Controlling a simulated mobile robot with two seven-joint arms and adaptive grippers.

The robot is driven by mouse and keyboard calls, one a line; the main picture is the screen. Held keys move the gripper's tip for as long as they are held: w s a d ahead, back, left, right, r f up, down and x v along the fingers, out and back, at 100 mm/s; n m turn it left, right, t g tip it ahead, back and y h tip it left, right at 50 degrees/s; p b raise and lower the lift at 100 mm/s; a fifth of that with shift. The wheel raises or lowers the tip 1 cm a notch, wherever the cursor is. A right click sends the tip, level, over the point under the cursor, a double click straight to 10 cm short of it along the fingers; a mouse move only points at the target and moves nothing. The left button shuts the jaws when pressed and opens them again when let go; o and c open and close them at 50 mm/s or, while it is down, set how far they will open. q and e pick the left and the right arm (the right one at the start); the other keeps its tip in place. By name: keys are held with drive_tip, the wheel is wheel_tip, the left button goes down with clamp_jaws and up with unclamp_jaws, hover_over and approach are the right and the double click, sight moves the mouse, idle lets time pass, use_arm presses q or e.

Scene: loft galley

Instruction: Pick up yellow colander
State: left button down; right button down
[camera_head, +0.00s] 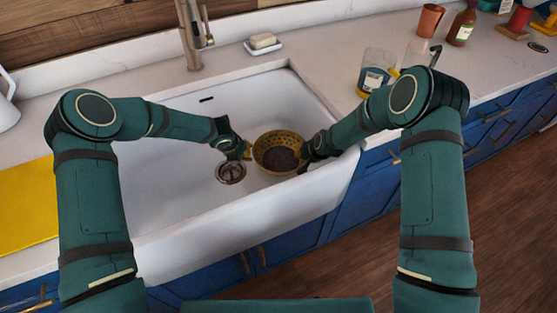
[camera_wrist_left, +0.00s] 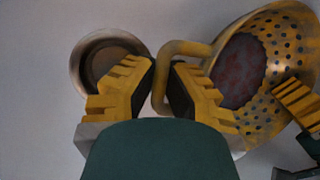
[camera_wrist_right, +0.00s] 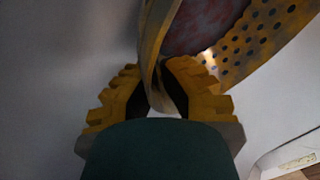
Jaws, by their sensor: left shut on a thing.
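The yellow colander (camera_head: 279,137), with rows of holes, is in the white sink (camera_head: 180,220), right of the drain. Its inside holds something dark reddish. My left gripper (camera_head: 246,151) is shut on the colander's left loop handle (camera_wrist_left: 183,48), also seen in the left wrist view. My right gripper (camera_head: 304,160) is at the colander's right side. In the right wrist view, a handle or rim part of the colander (camera_wrist_right: 154,60) passes between my right fingers; whether they press on it is unclear. Whether the colander touches the sink bottom is unclear.
The drain (camera_head: 231,173) is beside the colander. A faucet (camera_head: 193,35) and soap on a dish (camera_head: 263,43) are behind. A labelled jar (camera_head: 374,75), copper cup (camera_head: 429,20) and bottle (camera_head: 461,25) stand on the right counter. A yellow board (camera_head: 25,205) lies left.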

use_arm(q)
drive_tip(key=shift+d+r, duration=0.1)
drive_tip(key=shift+r, duration=0.05)
use_arm(e)
drive_tip(key=shift+a+r, duration=0.15)
drive_tip(key=shift+r, duration=0.05)
